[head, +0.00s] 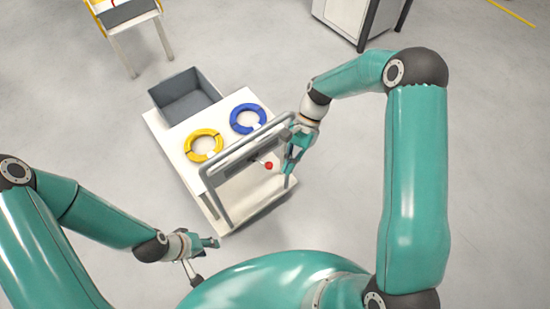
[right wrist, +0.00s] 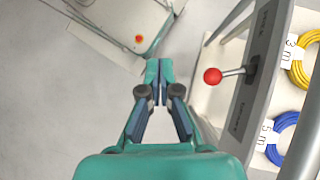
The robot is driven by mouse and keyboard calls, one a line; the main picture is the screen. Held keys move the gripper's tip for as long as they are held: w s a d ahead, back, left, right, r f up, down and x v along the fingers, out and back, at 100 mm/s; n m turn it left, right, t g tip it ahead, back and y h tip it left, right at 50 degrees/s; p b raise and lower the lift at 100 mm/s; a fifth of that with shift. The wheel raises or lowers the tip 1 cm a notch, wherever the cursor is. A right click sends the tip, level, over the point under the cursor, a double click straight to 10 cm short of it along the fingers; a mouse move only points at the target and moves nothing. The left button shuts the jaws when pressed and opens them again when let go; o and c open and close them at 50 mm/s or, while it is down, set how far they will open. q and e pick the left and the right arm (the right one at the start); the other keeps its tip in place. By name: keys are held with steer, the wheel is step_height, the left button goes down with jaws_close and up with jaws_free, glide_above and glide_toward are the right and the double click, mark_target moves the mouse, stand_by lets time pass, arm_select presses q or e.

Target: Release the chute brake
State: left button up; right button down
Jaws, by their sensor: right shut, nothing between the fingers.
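A short lever with a red ball knob (head: 268,166) sticks out from the dark panel on the cart's handle frame. It also shows in the right wrist view (right wrist: 212,76), on the grey panel (right wrist: 258,80), whose lettering I cannot read. I see nothing else that looks like a brake control. My right gripper (head: 289,165) is shut and empty, just right of the knob in the head view and apart from it. In the right wrist view its fingers (right wrist: 160,98) lie left of the knob. My left gripper (head: 212,243) is low, near the cart's front corner; its finger opening is unclear.
The white cart (head: 172,138) carries a grey bin (head: 185,95), a yellow cable reel (head: 204,145) and a blue one (head: 248,118). Its grey tube handle (head: 215,198) stands near my right gripper. A table (head: 137,20) and a cabinet (head: 345,18) stand further back. The floor around is clear.

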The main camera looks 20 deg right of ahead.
steer(key=m+t+b, duration=0.1)
steer(key=t+b, duration=0.1)
steer(key=b, duration=0.2)
glide_toward(269, 166)
steer(key=w+d+r, duration=0.3)
steer(key=d+r, duration=0.2)
arm_select(q)
step_height(269, 166, down, 5)
steer(key=shift+f, duration=0.15)
arm_select(e)
steer(key=shift+s+a+r, duration=0.1)
steer(key=x, duration=1.4)
steer(key=shift+a, duration=0.3)
steer(key=shift+a+r+m+y, duration=0.1)
steer(key=shift+a+m+y, duration=0.1)
steer(key=shift+m+y, duration=0.1)
